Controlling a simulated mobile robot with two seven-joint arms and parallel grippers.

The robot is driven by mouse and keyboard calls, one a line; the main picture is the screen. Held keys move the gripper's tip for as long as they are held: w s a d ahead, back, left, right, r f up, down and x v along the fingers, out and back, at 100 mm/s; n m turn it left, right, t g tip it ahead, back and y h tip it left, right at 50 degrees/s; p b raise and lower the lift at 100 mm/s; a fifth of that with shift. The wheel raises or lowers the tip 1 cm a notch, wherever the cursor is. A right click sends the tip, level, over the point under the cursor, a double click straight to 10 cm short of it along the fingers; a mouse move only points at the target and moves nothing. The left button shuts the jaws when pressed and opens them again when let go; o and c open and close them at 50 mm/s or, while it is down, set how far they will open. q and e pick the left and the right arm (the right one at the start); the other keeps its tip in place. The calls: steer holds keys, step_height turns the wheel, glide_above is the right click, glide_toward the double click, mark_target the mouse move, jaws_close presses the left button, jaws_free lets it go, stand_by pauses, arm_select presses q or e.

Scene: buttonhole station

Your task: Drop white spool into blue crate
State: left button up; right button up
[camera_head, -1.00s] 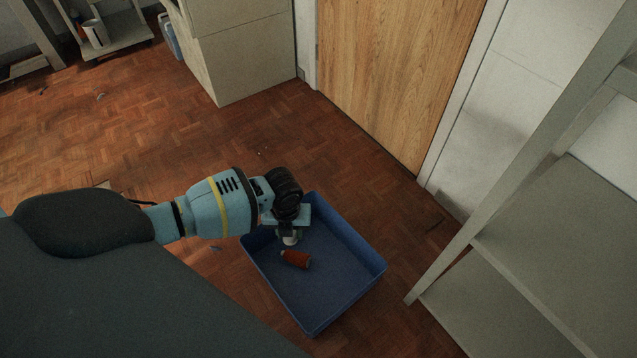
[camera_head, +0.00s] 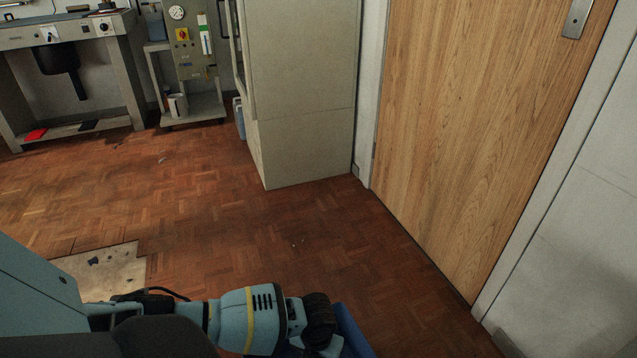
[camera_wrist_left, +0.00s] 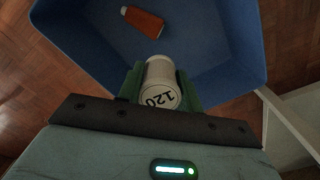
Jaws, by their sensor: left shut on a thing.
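The white spool (camera_wrist_left: 161,88) is held between the green fingers of my left gripper (camera_wrist_left: 161,86), with a black "120" on its end. In the left wrist view it is over the near side of the blue crate (camera_wrist_left: 215,72). In the head view only a small piece of the crate (camera_head: 354,332) shows at the bottom edge, beside my left wrist. The spool and fingers are out of that picture. My right gripper is in neither view.
A wooden door (camera_head: 470,120) and a beige cabinet (camera_head: 303,95) stand beyond the crate. A workbench (camera_head: 70,40) and a small trolley (camera_head: 193,108) stand at the far left. A pale bare patch (camera_head: 98,272) breaks the parquet. The floor in the middle is clear.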

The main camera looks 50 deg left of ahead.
arm_select(q)
step_height(320, 180, down, 5)
steer(key=b, duration=0.3)
steer(key=shift+b, duration=0.3)
steer(key=o, duration=1)
steer(key=shift+o, duration=0.2)
steer(key=shift+r, duration=0.1)
